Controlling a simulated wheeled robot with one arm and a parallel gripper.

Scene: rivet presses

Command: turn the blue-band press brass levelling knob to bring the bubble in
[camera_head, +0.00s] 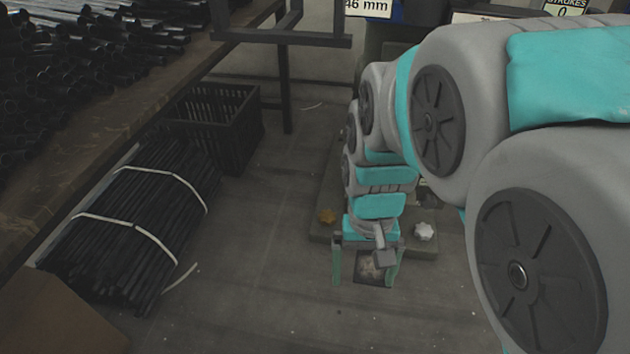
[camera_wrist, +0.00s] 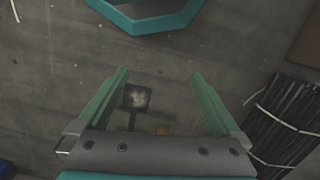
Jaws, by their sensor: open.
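The brass knob (camera_head: 327,216) sits on the left front of a grey base plate (camera_head: 322,236) near the floor in the head view. A pale, silvery knob (camera_head: 424,231) is at the right front of the same plate. My gripper (camera_head: 364,283) is open and empty, pointing down in front of the plate, right of the brass knob and apart from it. It also shows in the wrist view (camera_wrist: 160,73). My arm hides most of the press; I cannot make out the bubble.
A dark square with a pale patch (camera_head: 372,270) lies on the floor below my gripper. A bundle of black rods (camera_head: 140,225), a black crate (camera_head: 215,125) and a rod-laden table (camera_head: 110,110) stand left. Floor between bundle and plate is clear.

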